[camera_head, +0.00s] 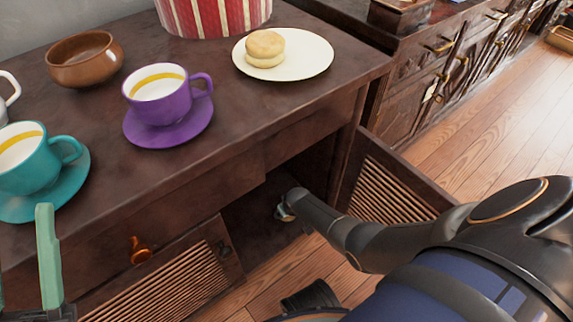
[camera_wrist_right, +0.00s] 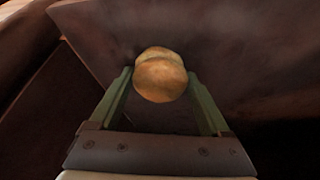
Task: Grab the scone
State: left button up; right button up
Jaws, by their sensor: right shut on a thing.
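Another scone (camera_head: 265,48), pale and golden, sits on a cream plate (camera_head: 312,58) on the tabletop. My left gripper (camera_head: 24,250) is at the lower left in front of the cabinet, its green fingers apart and empty, one cut by the picture edge.
The dark tabletop (camera_head: 250,105) also holds a purple cup (camera_head: 160,106) on its saucer, a teal cup (camera_head: 30,170) on its saucer, a brown bowl (camera_head: 84,68) and a red-striped container (camera_head: 215,15). An open slatted door (camera_head: 395,190) stands right of the cabinet opening.

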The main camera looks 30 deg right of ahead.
jog(key=shift+c, duration=1)
